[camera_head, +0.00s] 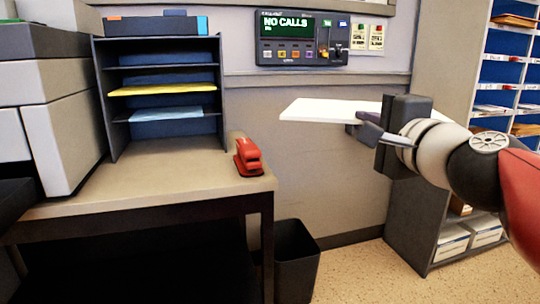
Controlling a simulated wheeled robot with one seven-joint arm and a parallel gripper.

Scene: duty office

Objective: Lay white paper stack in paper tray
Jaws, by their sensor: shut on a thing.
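My gripper (368,128) is at the right of centre, in the air beyond the desk's right edge. It is shut on the white paper stack (325,110), a thin flat white slab that points left and lies about level. Part of the stack's right end is hidden behind the gripper. The paper tray (98,95) appears to be the dark grey shelf unit standing on the desk at the left. Its front is open, with several levels. One level holds a yellow sheet (150,89) and a lower one a light blue sheet (178,114). The stack is well apart from it.
A red stapler (248,157) sits near the right edge of the desk (190,180). A dark bin (296,262) stands on the floor beside the desk. A large grey-white machine (60,120) is left of the tray. A call panel (300,38) hangs on the wall.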

